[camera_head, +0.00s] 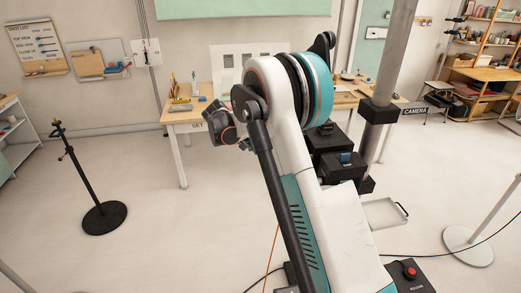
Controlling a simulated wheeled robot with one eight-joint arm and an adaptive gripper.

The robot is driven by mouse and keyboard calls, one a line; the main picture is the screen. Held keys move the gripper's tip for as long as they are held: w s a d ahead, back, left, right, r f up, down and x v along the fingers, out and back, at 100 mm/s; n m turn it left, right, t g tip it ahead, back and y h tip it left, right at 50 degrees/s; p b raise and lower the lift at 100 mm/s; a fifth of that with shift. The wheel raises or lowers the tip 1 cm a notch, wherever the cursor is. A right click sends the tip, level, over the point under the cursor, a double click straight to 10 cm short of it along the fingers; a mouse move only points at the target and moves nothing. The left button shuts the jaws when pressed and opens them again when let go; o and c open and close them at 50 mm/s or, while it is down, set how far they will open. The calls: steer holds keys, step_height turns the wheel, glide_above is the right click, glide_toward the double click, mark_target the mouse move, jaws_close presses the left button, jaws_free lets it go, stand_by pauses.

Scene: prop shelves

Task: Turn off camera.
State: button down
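A large white arm with teal bands (293,150) rises from the bottom right and fills the middle of the view. I cannot tell whether it is mine. A dark, rounded device with an orange ring (220,125) shows beside its upper joint; it may be the camera, but no switch or light is clear on it. A black label reading "CAMERA" (413,110) is at the right, by a thick grey post (388,75). No fingers of my gripper can be made out. What lies behind the white arm is hidden.
A wooden table labelled "SET" (184,117) stands behind. A black stand (104,217) is at the left. A black box bears a red button (410,271) at the bottom right. A pale tray (383,213) and cables lie on the floor. The left-centre floor is clear.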

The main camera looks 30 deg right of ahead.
steer(key=shift+v, duration=1.2)
steer(key=shift+a+f, duration=0.15)
steer(key=shift+a, duration=0.05)
